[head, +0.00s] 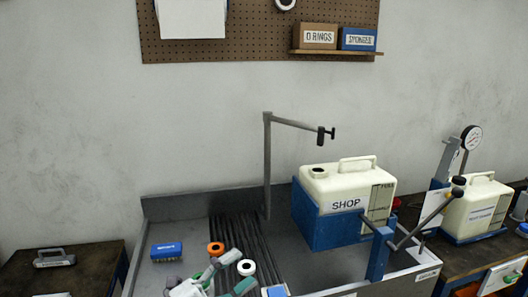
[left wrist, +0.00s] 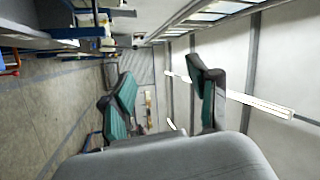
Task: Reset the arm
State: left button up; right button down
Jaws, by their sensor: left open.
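My left gripper (head: 232,272) shows at the bottom of the head view, above the front of the grey sink bench (head: 165,208). In the left wrist view its two teal-padded fingers (left wrist: 163,80) stand wide apart with nothing between them. My right gripper is not in view. I cannot tell from the pictures whether "the arm" means one of my own arms or a fixture. A grey post with a level arm (head: 297,123) stands at the back of the bench. A hinged metal arm (head: 425,218) is mounted on a blue bracket (head: 379,255).
A cream SHOP jug (head: 348,190) sits in a blue holder (head: 313,220). A blue brush (head: 166,251), an orange ring (head: 215,248) and a white ring (head: 246,267) lie near my gripper. Another jug (head: 478,208) and a dial gauge (head: 471,138) stand right.

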pick_arm(q)
jog(key=w+a+f+n+t+y, duration=0.1)
jog(key=a+f+n+t+y, duration=0.3)
jog(key=a+n+t+y, duration=0.75)
jog(key=s+a+f+n+g+y, duration=0.45)
jog(key=f+n+g+y, duration=0.35)
jog(key=f+n, duration=0.25)
jog(key=s+f+n+g+h, duration=0.1)
jog(key=s+f+g, duration=0.5)
jog(key=s, duration=0.4)
jog(key=s+f+g+h, duration=0.1)
jog(key=s+f+g, duration=0.55)
jog(key=s, duration=0.45)
notch_tip(320, 180, down, 29)
jog(key=s, duration=0.3)
jog(key=s+a+f+g, duration=0.1)
jog(key=s+a+f, duration=0.1)
jog(key=s+f, duration=1.1)
jog(key=shift+s+a+f+g, duration=0.2)
jog(key=shift+s+g, duration=0.2)
jog(key=shift+s, duration=0.7)
